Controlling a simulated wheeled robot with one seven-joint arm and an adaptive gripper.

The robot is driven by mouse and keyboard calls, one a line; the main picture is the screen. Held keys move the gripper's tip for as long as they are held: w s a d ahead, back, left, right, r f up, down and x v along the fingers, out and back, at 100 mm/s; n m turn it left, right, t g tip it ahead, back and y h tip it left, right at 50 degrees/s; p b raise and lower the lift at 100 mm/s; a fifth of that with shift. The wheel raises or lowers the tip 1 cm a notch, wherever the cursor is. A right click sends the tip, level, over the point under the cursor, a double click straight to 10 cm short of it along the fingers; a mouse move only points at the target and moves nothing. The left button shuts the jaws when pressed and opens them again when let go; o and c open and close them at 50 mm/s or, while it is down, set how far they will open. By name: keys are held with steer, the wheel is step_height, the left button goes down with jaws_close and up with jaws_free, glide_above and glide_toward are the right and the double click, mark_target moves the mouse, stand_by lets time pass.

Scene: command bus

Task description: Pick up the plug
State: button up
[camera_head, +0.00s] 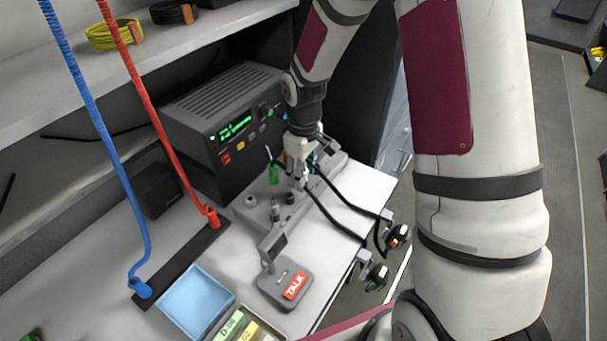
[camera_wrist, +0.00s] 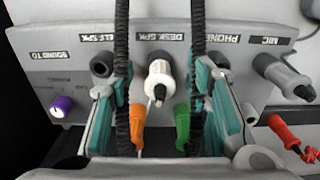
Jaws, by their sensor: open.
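In the wrist view a white plug (camera_wrist: 159,77) with a metal tip stands at the socket marked DESK SPK on a grey panel (camera_wrist: 60,90). My gripper (camera_wrist: 157,92) is open, with one teal-and-grey finger on each side of the white plug and a gap to it. A grey plug (camera_wrist: 284,74) is at the MIC socket, and a red plug (camera_wrist: 290,135) lies further right. The white plug is hard to tell apart there.
Black cords (camera_wrist: 122,80) run past both fingers. An orange part (camera_wrist: 137,130) and a green part (camera_wrist: 182,125) stand near the white plug. A radio (camera_head: 230,120), TALK box (camera_head: 275,285), blue tray (camera_head: 195,302) and coiled red and blue cords (camera_head: 165,140) surround the desk area.

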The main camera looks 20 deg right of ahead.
jaws_close()
steer(key=shift+r, duration=0.15)
steer(key=shift+r, duration=0.6)
step_height(320, 180, up, 2)
steer(key=shift+r, duration=0.2)
steer(key=s+a, duration=0.3)
steer(key=s, duration=0.4)
steer(key=s+a+r, duration=0.1)
steer(key=s+a, duration=0.2)
steer(key=s, duration=0.4)
steer(key=shift+s+a, duration=0.25)
steer(key=shift+s, duration=0.05)
steer(key=shift+w+r, duration=0.1)
steer(key=shift+r, duration=0.05)
